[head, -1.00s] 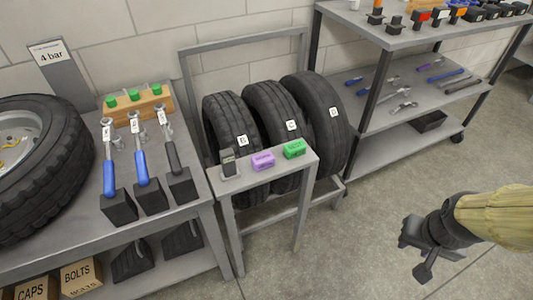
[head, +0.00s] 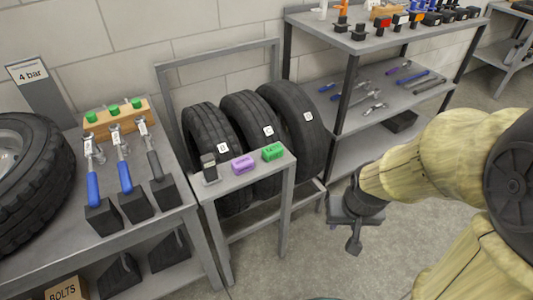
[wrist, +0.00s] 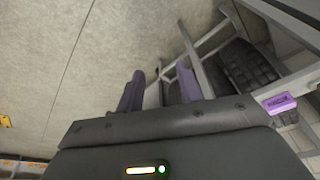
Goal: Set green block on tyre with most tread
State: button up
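The green block (head: 272,152) lies on the right end of the narrow shelf (head: 222,184) in front of the tyre rack. Three black tyres stand behind it: the left tyre (head: 207,128), the middle tyre (head: 243,107) and the right tyre (head: 290,105). Each has a small white letter tag. The right tyre's visible face looks smoother than the left one's; exact tread depths are unclear. My gripper (head: 353,240) is right of the rack, apart from the block. In the wrist view its fingers (wrist: 160,88) are apart with nothing between. That view shows a tyre tread (wrist: 250,68) but no green block.
A purple block (head: 243,165), also in the wrist view (wrist: 280,102), and a dark gauge (head: 209,167) share the shelf. A tool bench (head: 150,228) stands left, with a large wheel (head: 40,165). A shelving unit (head: 352,118) stands behind right. Open floor lies below my gripper.

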jog(key=o, duration=0.5)
jog(key=shift+w, duration=0.15)
jog(key=o, duration=0.4)
jog(key=shift+w+d+f+t, duration=0.1)
jog(key=shift+w+d+t, duration=0.05)
jog(key=shift+w+t, duration=0.2)
jog(key=shift+o, duration=0.5)
jog(key=w+n+t+b, duration=0.2)
jog(key=w+t, duration=0.2)
jog(key=w, duration=0.4)
jog(key=shift+w+a+y, duration=0.25)
jog(key=shift+a+y, duration=0.05)
jog(key=shift+a, duration=0.1)
jog(key=w+a+r+n+t+y+b, duration=0.1)
jog(key=w+a+r+n+t+y, duration=0.3)
jog(key=a+y, duration=0.3)
jog(key=shift+w+a+n, duration=0.35)
jog(key=shift+a+n, duration=0.05)
jog(key=shift+a, duration=0.35)
jog(key=shift+r, duration=0.1)
